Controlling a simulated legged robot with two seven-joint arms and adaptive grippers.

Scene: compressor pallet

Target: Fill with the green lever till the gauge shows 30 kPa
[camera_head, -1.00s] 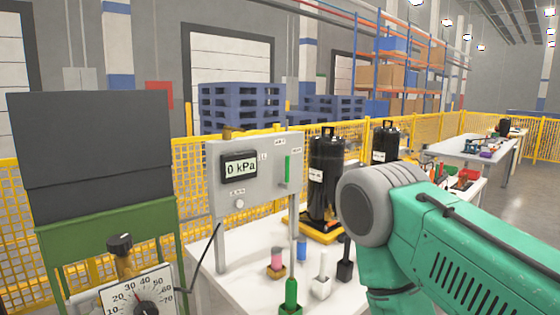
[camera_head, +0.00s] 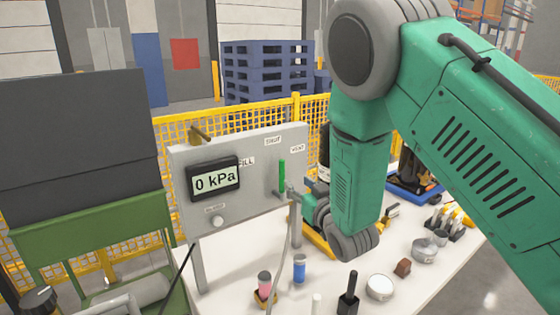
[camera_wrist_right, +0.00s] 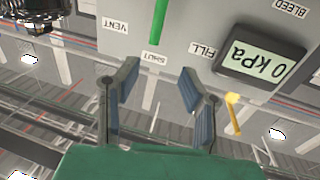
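The grey panel (camera_head: 245,200) carries a gauge (camera_head: 214,182) that reads 0 kPa; it shows upside down in the right wrist view (camera_wrist_right: 258,58). The green lever (camera_head: 282,174) stands upright at the panel's right side, below the SHUT label (camera_head: 273,141). FILL is to its left and VENT to its right. In the right wrist view the lever (camera_wrist_right: 159,20) points at SHUT, beyond the fingertips. My right gripper (camera_wrist_right: 160,84) is open and empty, facing the panel; in the head view it (camera_head: 289,194) is small beside the lever's lower end. My left gripper is not in view.
A white knob (camera_head: 217,221) sits below the gauge. The white table (camera_head: 235,270) holds a pink-topped item (camera_head: 265,283), a blue cylinder (camera_head: 299,268), a black-handled item (camera_head: 348,295) and round metal pieces. A green stand (camera_head: 90,215) is at the left. A yellow fence runs behind.

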